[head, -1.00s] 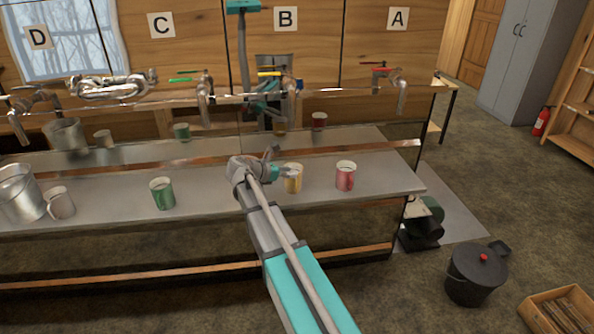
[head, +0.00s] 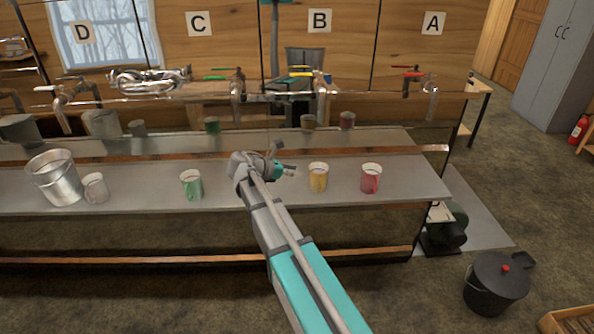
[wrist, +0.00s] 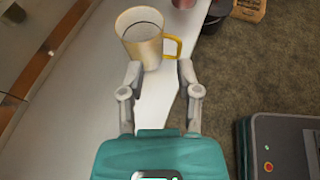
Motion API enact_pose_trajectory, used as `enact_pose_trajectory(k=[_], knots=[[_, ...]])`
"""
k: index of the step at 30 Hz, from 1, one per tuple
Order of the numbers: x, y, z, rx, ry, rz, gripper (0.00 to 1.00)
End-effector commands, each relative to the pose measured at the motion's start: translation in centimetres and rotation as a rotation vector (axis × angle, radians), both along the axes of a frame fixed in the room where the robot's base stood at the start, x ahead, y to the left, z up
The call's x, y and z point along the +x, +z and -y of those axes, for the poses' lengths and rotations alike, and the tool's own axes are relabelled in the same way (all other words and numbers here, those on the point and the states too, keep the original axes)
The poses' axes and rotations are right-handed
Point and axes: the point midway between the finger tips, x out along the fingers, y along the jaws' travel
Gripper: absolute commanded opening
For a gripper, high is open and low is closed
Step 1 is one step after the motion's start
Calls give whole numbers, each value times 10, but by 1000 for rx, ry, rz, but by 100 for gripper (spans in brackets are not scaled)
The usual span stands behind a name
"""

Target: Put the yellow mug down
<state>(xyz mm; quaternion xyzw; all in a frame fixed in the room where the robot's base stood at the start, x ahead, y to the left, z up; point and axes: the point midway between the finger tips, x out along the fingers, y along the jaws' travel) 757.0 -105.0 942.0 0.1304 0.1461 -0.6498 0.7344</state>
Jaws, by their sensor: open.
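The yellow mug (head: 318,177) stands upright on the grey metal shelf, between the green mug and the red mug. In the wrist view the yellow mug (wrist: 142,40) is just beyond my fingertips, with its yellow handle pointing right. My gripper (wrist: 158,72) is open and empty, its two fingers spread apart. In the head view my gripper (head: 290,170) is to the left of the yellow mug, with a gap between them. The gripper's fingertips are small and hard to make out there.
The shelf (head: 420,188) also holds a red mug (head: 371,178), a green mug (head: 192,185), a pale mug (head: 95,187) and a metal bucket (head: 55,178). Taps (head: 237,88) hang above it. A black lidded pot (head: 495,285) stands on the floor at right.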

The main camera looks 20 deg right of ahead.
Motion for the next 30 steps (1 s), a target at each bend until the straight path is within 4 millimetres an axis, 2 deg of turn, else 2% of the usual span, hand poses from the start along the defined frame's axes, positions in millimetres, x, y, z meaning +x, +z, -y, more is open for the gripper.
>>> enact_pose_trajectory(k=[11, 16, 23, 30], knots=[[-1, -1, 0, 6, -3, 7, 43], [-14, -10, 1, 65, -37, 64, 43], [-53, -40, -4, 277, -190, 264, 43], [-108, -77, -24, 562, -488, 520, 43]])
